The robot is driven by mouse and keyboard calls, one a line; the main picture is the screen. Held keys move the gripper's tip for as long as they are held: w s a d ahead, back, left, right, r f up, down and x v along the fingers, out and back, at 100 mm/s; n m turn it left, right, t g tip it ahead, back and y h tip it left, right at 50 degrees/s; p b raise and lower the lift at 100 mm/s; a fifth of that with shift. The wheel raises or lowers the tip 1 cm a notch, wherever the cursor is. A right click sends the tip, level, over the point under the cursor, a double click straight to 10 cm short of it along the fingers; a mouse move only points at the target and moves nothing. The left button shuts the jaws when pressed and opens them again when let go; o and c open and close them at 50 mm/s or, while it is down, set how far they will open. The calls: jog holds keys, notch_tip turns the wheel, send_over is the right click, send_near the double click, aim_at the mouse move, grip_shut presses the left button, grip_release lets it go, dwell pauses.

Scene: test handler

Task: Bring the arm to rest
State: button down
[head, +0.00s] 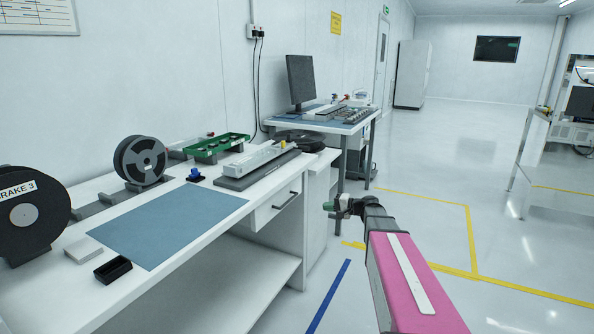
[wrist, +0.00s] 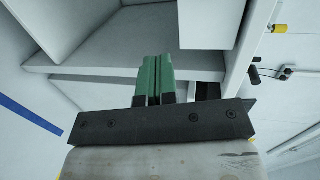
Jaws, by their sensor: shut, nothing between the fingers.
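My gripper (head: 329,211) shows in the head view at the end of my pink arm, over the floor to the right of the workbench and apart from it. In the wrist view the green fingers of my gripper (wrist: 155,76) are shut against each other with nothing between them. The fingers point toward the white shelf and drawer side of the bench.
The white workbench (head: 197,280) carries a blue mat (head: 168,222), black reels (head: 143,160), a green tray (head: 215,147) and a small black box (head: 113,269). A second table with a monitor (head: 300,80) stands behind.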

jog(key=s+a+f+n+g+h, duration=0.1)
jog(key=s+a+f+g+h, duration=0.2)
jog(key=s+f, duration=0.4)
jog(key=s+f+n+g+h, duration=0.2)
jog(key=s+f+h, duration=0.25)
jog(key=s, duration=0.45)
jog(key=s+d+f+n+g+h, duration=0.1)
jog(key=s+d+h, duration=0.1)
jog(key=s, duration=0.3)
jog(key=s+d+f+n+h, duration=0.1)
jog(key=s+d+f+h, duration=0.1)
jog(key=s+h, duration=0.2)
jog(key=shift+s+d+f+g, duration=0.3)
jog(key=shift+s+g, duration=0.1)
jog(key=shift+s, duration=0.5)
jog(key=shift+h, duration=0.25)
